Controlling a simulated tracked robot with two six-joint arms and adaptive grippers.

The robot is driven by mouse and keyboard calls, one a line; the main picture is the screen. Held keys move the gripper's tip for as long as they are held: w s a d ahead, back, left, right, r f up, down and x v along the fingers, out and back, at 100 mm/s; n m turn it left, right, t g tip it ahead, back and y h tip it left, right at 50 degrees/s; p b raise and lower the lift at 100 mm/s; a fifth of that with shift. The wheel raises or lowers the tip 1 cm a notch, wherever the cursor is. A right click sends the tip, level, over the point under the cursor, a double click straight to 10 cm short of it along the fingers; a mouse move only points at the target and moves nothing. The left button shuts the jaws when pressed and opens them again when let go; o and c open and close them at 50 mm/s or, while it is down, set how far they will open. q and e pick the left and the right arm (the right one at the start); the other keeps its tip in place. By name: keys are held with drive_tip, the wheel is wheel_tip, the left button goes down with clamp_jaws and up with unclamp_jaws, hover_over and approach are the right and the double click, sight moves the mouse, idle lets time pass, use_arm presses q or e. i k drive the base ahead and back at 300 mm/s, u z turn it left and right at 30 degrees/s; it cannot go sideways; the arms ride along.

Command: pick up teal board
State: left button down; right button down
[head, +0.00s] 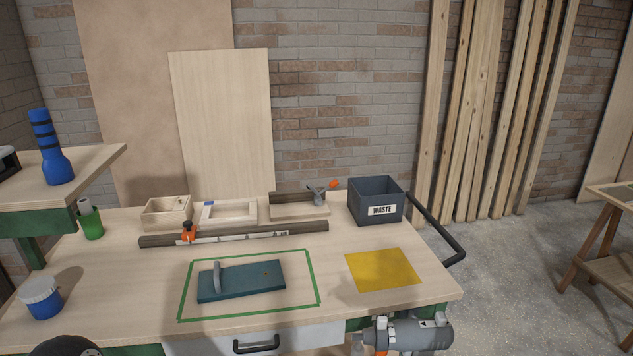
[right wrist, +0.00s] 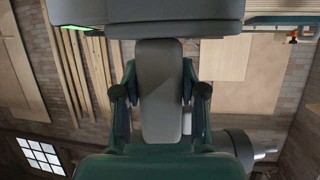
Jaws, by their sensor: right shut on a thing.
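The teal board (head: 245,283) lies flat on the workbench (head: 340,315) inside a green tape outline (head: 310,277) in the head view. A grey upright piece (head: 217,276) stands at its left end. No gripper is near the board. In the right wrist view, my right gripper (right wrist: 160,75) has its dark green fingers on both sides of a grey bar-shaped thing (right wrist: 160,110). This thing runs up to a wide grey body with a small green light. What it is, I cannot tell. My left gripper is not in view.
A yellow square (head: 385,270) lies right of the outline. Behind are a long level-like bar (head: 240,236) with an orange clamp, a wooden box (head: 166,212), a frame (head: 229,212) and a WASTE bin (head: 375,203).

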sight(216, 284)
drive_tip(key=u, duration=0.05)
drive_tip(key=k, duration=0.35)
drive_tip(key=u, duration=0.45)
drive_tip(key=i, duration=0.85)
drive_tip(key=z, duration=0.15)
